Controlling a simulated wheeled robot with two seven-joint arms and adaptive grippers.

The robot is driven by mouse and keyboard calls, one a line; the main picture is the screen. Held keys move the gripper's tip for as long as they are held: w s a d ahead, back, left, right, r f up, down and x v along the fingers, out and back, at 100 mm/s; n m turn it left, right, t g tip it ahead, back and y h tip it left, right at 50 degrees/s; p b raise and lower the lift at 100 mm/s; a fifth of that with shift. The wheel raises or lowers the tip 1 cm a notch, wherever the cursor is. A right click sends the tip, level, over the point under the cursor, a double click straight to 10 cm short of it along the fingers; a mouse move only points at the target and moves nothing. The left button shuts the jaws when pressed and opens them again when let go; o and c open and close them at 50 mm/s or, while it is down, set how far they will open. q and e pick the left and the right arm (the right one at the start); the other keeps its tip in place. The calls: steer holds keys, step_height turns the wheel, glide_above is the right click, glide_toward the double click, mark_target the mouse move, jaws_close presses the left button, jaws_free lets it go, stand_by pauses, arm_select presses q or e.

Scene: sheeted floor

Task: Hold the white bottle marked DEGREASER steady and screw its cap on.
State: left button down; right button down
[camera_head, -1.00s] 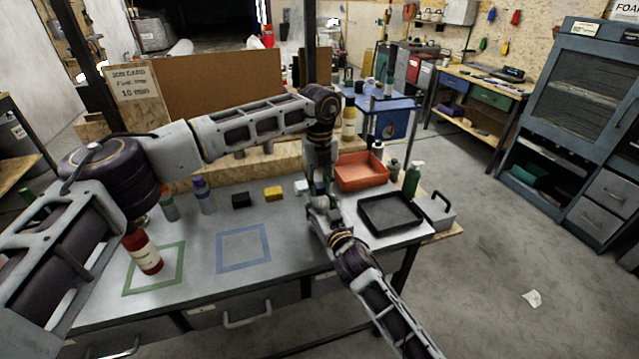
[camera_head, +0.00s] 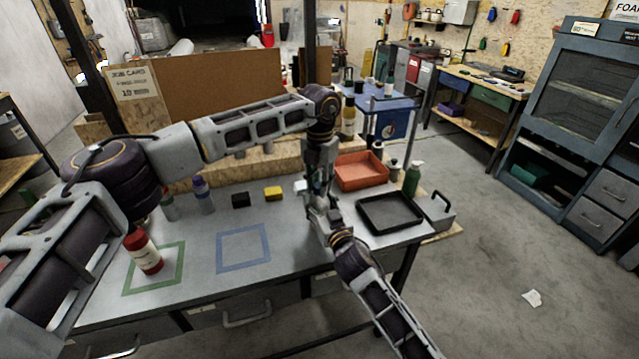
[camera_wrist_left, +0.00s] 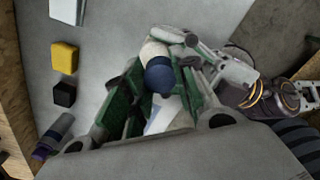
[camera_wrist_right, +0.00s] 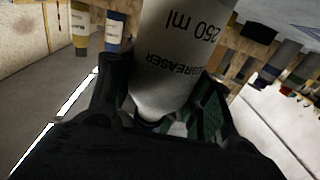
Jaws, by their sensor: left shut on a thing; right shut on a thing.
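The white bottle marked DEGREASER (camera_wrist_right: 168,60) fills the middle of the right wrist view, with "250 ml" on its label. My right gripper (camera_wrist_right: 158,95) is shut around its body. In the left wrist view, a dark blue cap (camera_wrist_left: 159,76) sits between the green-padded fingers of my left gripper (camera_wrist_left: 158,88), which is shut on it. A pale part of the bottle (camera_wrist_left: 153,50) shows beside the cap; whether the threads are engaged is hidden. In the head view, the left gripper (camera_head: 318,183) is directly above the right gripper (camera_head: 325,212), and together they largely hide the bottle.
A red bottle (camera_head: 143,252) stands at the green square. The blue square (camera_head: 243,267) is empty. Black and yellow blocks (camera_head: 273,193) lie behind it. An orange bin (camera_head: 361,184), a black tray (camera_head: 389,229) and a green bottle (camera_head: 412,179) are to the right of the grippers.

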arm_select(q)
steer(key=m, duration=0.5)
steer(key=shift+m, duration=0.3)
steer(key=m, duration=1.6)
steer(key=c, duration=1.1)
jaws_free()
steer(key=shift+c, duration=0.2)
steer(key=shift+r, duration=2.2)
steer(key=shift+r, duration=0.1)
steer(key=shift+c, duration=0.2)
